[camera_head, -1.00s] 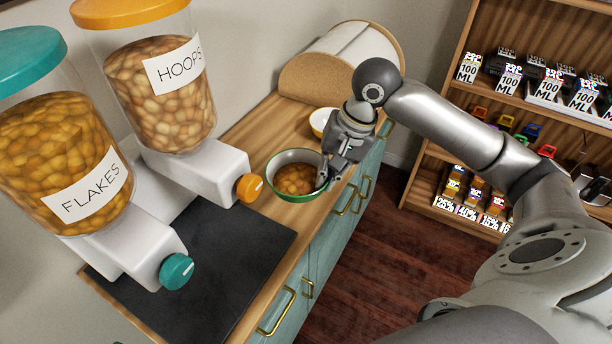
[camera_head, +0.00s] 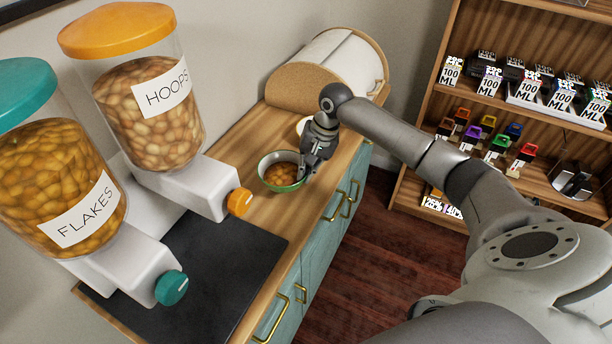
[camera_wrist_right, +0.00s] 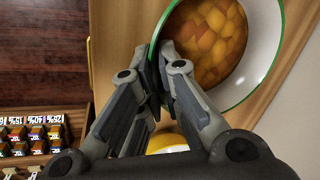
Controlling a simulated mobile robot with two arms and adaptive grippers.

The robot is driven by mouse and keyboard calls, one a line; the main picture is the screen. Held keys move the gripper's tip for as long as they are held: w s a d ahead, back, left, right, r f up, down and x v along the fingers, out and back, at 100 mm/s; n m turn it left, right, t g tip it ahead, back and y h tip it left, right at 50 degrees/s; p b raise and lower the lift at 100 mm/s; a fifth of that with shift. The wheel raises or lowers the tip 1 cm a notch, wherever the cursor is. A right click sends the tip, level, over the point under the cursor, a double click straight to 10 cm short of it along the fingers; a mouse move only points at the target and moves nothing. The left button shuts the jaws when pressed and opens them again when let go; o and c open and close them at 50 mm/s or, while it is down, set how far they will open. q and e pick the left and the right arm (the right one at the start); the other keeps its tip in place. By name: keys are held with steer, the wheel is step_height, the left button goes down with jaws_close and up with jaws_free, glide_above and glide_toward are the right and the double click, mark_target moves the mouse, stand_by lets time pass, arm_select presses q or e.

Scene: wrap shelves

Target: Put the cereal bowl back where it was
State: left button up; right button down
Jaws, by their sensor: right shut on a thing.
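The cereal bowl (camera_head: 284,188) has a green rim, a white inside and orange-brown cereal in it. It is upright over the wooden counter, beyond the orange-knobbed dispenser. I cannot tell whether its base touches the counter. My right gripper (camera_head: 304,176) is shut on the bowl's rim at its right side. In the right wrist view the fingertips (camera_wrist_right: 161,72) pinch the rim of the bowl (camera_wrist_right: 266,38), which fills the upper right. My left gripper is not in view.
A second, yellow-and-white bowl (camera_head: 301,125) is partly hidden behind my gripper. The bread box (camera_head: 325,70) stands at the counter's far end. The Hoops dispenser (camera_head: 152,115) and Flakes dispenser (camera_head: 62,190) stand left, by a dark mat (camera_head: 215,265). Shelves (camera_head: 440,125) stand at the right.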

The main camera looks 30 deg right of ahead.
steer(key=shift+w+d+f, duration=0.1)
steer(key=shift+w+f, duration=0.1)
steer(key=shift+f, duration=0.1)
step_height(320, 180, down, 2)
steer(key=shift+f+p, duration=0.15)
steer(key=shift+p, duration=0.45)
steer(key=shift+f, duration=0.3)
steer(key=shift+f, duration=0.1)
steer(key=c, duration=1.6)
jaws_free()
steer(key=shift+c, duration=0.2)
steer(key=b+v, duration=0.1)
steer(key=v, duration=1.1)
steer(key=shift+b, duration=0.3)
